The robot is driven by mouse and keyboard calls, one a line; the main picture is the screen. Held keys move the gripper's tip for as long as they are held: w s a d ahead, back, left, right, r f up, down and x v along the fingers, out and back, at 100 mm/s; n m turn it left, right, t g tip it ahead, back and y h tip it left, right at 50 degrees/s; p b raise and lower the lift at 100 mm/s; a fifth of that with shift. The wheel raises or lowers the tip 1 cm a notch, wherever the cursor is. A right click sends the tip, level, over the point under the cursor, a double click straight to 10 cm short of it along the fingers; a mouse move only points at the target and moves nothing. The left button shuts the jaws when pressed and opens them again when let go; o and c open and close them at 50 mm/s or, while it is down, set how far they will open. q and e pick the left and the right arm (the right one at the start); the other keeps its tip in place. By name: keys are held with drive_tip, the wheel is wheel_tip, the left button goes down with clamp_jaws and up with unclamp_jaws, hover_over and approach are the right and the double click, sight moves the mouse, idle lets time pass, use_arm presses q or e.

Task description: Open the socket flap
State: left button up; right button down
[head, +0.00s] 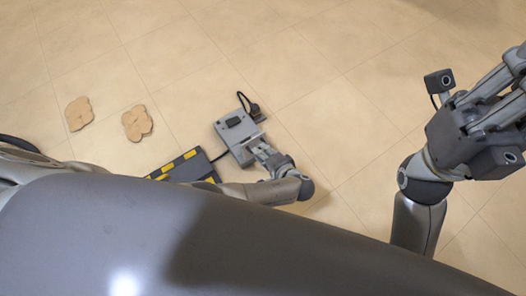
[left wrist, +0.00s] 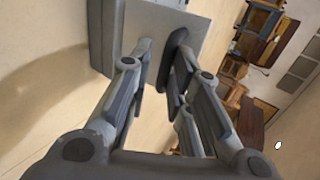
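A light grey socket box (head: 242,151) sits on the floor in the middle of the head view, with a dark patch (head: 233,122) on its face, possibly the flap. My left gripper (head: 258,143) is at the box's lower right side. In the left wrist view the grey box (left wrist: 160,22) fills the top, and a dark rounded piece (left wrist: 174,44) stands out from it by the right fingertip. The left gripper's fingers (left wrist: 160,70) are apart with a gap between them; contact is unclear. My right gripper (head: 505,80) is raised at the right, its tips partly cut off.
A black cabled part (head: 253,110) is beside the box's upper edge. A dark box with yellow stripes (head: 180,169) lies at its lower left. Two brown flat pieces (head: 79,113) (head: 137,123) lie left on the tiled floor. Wooden furniture (left wrist: 262,40) shows farther off in the wrist view.

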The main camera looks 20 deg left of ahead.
use_arm(q)
drive_tip(key=o, duration=0.3)
drive_tip(key=shift+s+a+f, duration=0.15)
drive_tip(key=shift+f, duration=0.3)
drive_tip(key=shift+r, duration=0.25)
drive_tip(key=shift+v, duration=3.75)
